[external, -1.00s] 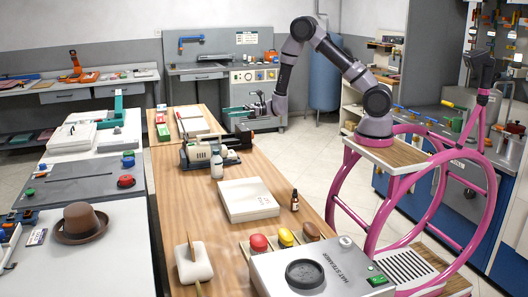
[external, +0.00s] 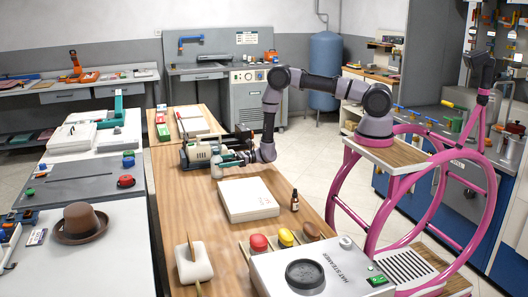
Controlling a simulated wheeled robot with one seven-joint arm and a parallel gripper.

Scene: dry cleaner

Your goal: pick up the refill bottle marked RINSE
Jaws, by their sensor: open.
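A small white bottle (external: 216,168) stands upright on the wooden table, in front of a dark machine. Its label is too small to read, so I cannot tell if it is marked RINSE. My gripper (external: 228,160) is open and low over the table, with its teal fingers pointing left at the bottle. The fingertips are right beside the bottle or around it; I cannot tell which. A small dark dropper bottle (external: 295,200) stands farther right, near the table's edge; its label is also unreadable.
The dark machine (external: 200,150) sits close behind the white bottle. A flat white box (external: 248,200) lies just in front. Red, yellow and brown round-topped items (external: 286,237) and a hat steamer (external: 322,270) are nearer. The table's left strip (external: 178,205) is clear.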

